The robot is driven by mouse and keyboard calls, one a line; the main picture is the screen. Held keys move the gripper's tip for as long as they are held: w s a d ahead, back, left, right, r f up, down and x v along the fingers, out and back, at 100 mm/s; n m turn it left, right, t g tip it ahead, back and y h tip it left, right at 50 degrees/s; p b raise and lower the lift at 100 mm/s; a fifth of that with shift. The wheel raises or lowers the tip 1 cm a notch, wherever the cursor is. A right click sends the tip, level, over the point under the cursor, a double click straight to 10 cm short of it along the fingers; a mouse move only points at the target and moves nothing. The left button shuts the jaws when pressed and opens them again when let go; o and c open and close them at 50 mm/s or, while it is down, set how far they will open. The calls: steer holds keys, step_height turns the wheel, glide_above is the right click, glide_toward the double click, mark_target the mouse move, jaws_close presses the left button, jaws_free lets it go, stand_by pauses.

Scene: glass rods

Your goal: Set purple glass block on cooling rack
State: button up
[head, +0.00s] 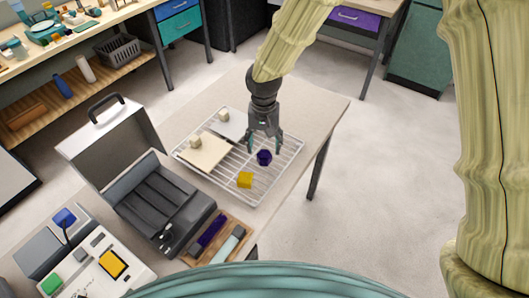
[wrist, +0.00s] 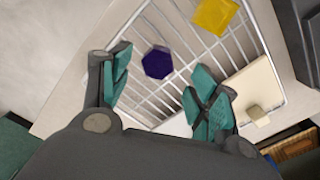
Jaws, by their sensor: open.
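The purple glass block (head: 264,157) rests on the white wire cooling rack (head: 283,166), right of the rack's middle. It also shows in the wrist view (wrist: 157,63) as a dark purple faceted block on the wires of the rack (wrist: 143,98). My gripper (head: 264,146) is open and empty, with its fingers just above and behind the block. In the wrist view the teal fingertips of my gripper (wrist: 158,82) are spread wide, with the block beyond them and apart from both.
A yellow block (head: 245,180) sits on the rack near the purple one. Cream plates with small knobs (head: 205,150) cover the rack's left part. A dark grey case (head: 160,205) and a wooden tray (head: 237,247) with rods stand in front. The table's right end (head: 325,110) is clear.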

mark_target(264, 156)
steer(key=shift+r+b, duration=0.7)
steer(key=shift+r, duration=2.05)
